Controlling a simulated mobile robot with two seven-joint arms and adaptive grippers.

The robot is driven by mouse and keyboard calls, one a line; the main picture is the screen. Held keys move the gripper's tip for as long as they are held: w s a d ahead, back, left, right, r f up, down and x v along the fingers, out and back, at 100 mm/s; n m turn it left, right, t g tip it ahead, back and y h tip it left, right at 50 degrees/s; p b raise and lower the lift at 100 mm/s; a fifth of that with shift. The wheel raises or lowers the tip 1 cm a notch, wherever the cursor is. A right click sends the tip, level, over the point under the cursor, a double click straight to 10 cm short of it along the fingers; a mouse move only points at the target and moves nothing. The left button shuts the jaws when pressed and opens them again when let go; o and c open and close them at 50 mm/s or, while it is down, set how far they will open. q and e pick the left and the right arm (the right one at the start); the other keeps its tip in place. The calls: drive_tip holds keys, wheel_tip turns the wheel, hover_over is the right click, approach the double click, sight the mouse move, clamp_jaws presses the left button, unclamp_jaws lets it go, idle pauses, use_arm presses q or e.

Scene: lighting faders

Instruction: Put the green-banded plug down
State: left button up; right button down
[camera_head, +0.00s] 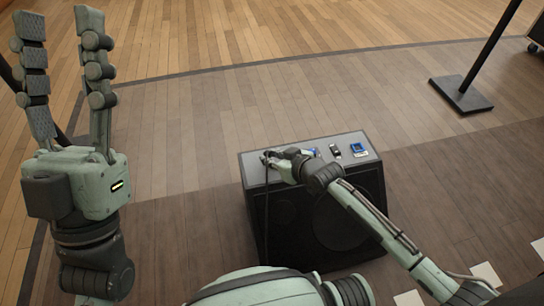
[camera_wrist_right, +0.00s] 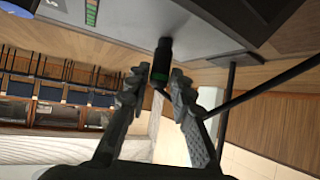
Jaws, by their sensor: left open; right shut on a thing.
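The green-banded plug (camera_wrist_right: 162,60) is black with a green band near its lower end. It shows between the fingertips of my right gripper (camera_wrist_right: 159,78) in the right wrist view, and the gripper is shut on it. The plug's far end is at a grey panel surface (camera_wrist_right: 205,30); I cannot tell whether it touches. In the head view my right gripper (camera_head: 272,158) is at the left end of the grey top of a black box (camera_head: 312,215), and the plug is hard to make out there. My left gripper (camera_head: 59,25) is open and empty, raised at the far left.
On the box's top, right of my right gripper, are a blue item (camera_head: 358,149), a small dark item (camera_head: 335,150) and another small blue item (camera_head: 314,151). A black stand base (camera_head: 462,94) is on the wooden floor at the upper right. The floor behind the box is clear.

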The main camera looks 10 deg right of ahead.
drive_tip(key=shift+f, duration=0.2)
drive_tip(key=c, duration=1.3)
unclamp_jaws()
drive_tip(key=shift+r, duration=0.15)
